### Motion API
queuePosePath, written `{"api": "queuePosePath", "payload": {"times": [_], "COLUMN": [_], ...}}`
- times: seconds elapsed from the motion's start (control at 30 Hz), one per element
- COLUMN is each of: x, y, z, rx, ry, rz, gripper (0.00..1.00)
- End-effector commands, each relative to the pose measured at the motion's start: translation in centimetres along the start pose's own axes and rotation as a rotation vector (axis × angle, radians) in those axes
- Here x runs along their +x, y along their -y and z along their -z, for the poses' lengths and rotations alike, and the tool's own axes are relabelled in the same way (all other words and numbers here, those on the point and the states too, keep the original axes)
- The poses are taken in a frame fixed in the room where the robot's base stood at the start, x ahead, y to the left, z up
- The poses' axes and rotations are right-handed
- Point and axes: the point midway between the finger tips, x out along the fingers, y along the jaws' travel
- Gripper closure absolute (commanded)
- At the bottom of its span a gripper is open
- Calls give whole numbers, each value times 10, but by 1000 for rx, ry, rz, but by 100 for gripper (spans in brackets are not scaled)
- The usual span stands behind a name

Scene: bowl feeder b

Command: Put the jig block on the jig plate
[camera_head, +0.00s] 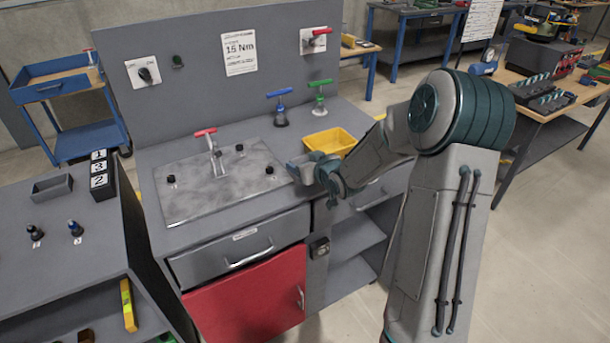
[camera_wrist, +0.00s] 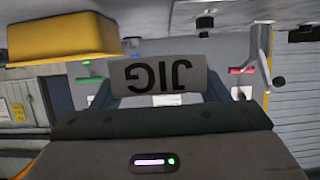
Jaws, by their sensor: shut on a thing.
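The jig block (camera_wrist: 155,76) is a grey block with dark "JIG" lettering, upside down in the wrist view. My gripper (camera_head: 303,171) is shut on it, just off the right edge of the jig plate in the head view; the block is mostly hidden there. The gripper body also shows in the wrist view (camera_wrist: 158,100). The jig plate (camera_head: 215,195) is a scuffed metal plate set on the bench top. It carries several black knobs and a red T-handle clamp (camera_head: 210,142) near its middle back. Whether the block touches the bench cannot be told.
A yellow bin (camera_head: 330,141) stands behind and right of my gripper. A blue T-handle tool (camera_head: 280,108) and a green one (camera_head: 319,98) stand farther back. A grey back panel (camera_head: 200,70) rises behind the bench. The plate's front right area looks clear.

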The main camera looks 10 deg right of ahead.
Motion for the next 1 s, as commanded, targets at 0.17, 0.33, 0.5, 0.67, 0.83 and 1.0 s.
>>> {"api": "queuePosePath", "payload": {"times": [0.17, 0.33, 0.5, 0.67, 0.83, 1.0], "x": [6, 14, 17, 17, 18, 20], "y": [2, 2, 2, 2, 2, 2], "z": [-10, -30, -37, -37, -41, -44], "rx": [3, 3, 0, 0, -1, -1], "ry": [1, 1, -1, -2, -2, -2], "rz": [-1, 1, -1, -1, -1, -1], "gripper": [66, 66, 66, 66, 66, 66]}}
